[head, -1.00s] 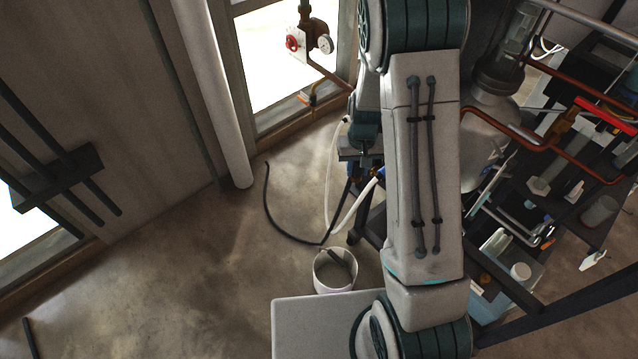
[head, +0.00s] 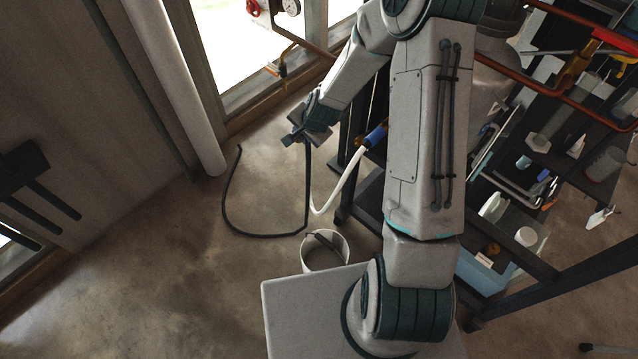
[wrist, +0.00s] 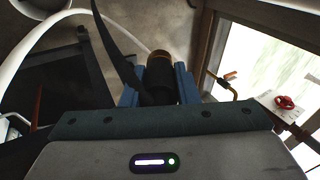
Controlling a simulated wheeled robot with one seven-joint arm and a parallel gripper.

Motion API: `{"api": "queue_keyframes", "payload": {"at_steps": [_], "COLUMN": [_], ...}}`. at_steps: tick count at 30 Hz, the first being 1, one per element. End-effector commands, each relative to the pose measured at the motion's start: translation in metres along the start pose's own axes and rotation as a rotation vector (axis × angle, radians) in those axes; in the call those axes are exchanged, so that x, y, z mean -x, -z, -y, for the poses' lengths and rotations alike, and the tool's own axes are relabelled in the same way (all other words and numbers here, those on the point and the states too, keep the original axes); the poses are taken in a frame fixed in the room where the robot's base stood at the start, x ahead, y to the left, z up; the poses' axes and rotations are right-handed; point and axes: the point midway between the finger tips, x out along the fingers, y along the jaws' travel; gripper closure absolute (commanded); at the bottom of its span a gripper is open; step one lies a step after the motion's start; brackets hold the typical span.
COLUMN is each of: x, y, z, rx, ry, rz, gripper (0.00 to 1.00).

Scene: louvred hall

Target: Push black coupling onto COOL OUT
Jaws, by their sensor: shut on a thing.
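My gripper (wrist: 158,92) is shut on the black coupling (wrist: 160,72), which sits between its two blue fingers in the wrist view. The coupling has a brown ring at its far end. A black hose (wrist: 115,45) bends away from it, up and left in the wrist view. In the head view my gripper (head: 296,137) is in the air left of the dark rack, and the black hose (head: 225,205) hangs down and loops over the floor. The coupling is too small to make out there. I cannot read any COOL OUT label.
A white hose (head: 348,180) with a blue coupling (head: 376,136) runs at the rack's left side. The dark rack (head: 545,160) at right carries copper pipes and several small items. Floor at left is clear.

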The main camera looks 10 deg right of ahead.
Motion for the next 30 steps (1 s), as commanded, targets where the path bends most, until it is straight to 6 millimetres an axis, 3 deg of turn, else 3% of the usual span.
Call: {"api": "queue_keyframes", "payload": {"at_steps": [9, 20, 30], "x": [-0.029, -0.05, -0.065], "y": [-0.005, -0.006, -0.01], "z": [-0.009, -0.023, -0.051], "rx": [-0.194, -0.408, -0.597], "ry": [0.126, 0.274, 0.417], "rz": [-0.177, -0.437, -0.804], "gripper": [1.0, 1.0, 1.0]}}
